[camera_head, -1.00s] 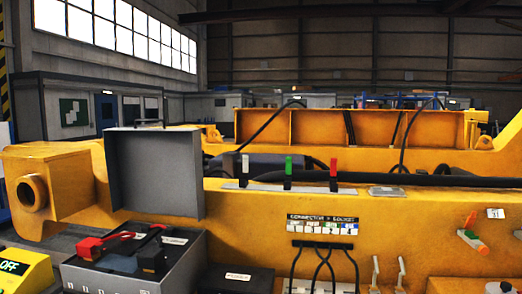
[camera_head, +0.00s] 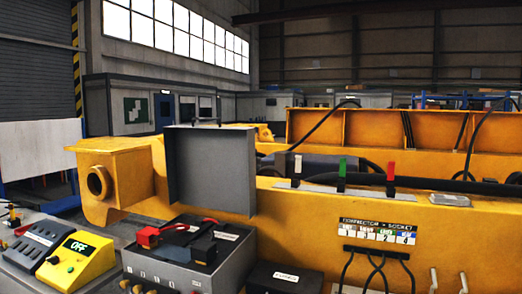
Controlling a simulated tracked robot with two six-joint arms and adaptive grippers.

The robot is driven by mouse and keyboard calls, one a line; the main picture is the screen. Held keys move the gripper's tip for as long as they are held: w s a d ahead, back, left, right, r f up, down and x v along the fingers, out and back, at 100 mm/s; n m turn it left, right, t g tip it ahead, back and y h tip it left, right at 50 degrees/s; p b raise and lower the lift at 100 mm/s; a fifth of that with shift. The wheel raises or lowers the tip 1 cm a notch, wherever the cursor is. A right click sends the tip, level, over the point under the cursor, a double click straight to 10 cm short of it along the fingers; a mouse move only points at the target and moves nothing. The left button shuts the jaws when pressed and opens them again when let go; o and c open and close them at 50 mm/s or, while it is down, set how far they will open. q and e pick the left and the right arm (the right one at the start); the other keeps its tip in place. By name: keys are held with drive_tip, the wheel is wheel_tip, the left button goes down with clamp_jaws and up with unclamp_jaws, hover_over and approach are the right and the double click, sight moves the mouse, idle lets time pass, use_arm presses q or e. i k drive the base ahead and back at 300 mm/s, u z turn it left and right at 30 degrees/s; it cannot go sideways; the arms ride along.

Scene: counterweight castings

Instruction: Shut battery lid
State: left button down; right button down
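The battery lid (camera_head: 211,168) is a flat grey panel with a small dark handle on its top edge. It stands upright, open, at the back of the grey battery box (camera_head: 170,268). Inside the box the red terminal clamp (camera_head: 150,236) and a black terminal clamp (camera_head: 203,246) with cables show from above. Neither of my grippers is in view.
A yellow unit with an OFF display (camera_head: 75,259) and a grey control box (camera_head: 32,246) stand left of the battery box. A black box (camera_head: 284,278) is to its right. The long yellow beam (camera_head: 300,222) runs behind, with upright coloured levers and hanging black cables.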

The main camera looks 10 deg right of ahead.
sight(210, 167)
drive_tip(key=z, duration=0.05)
drive_tip(key=i, duration=0.85)
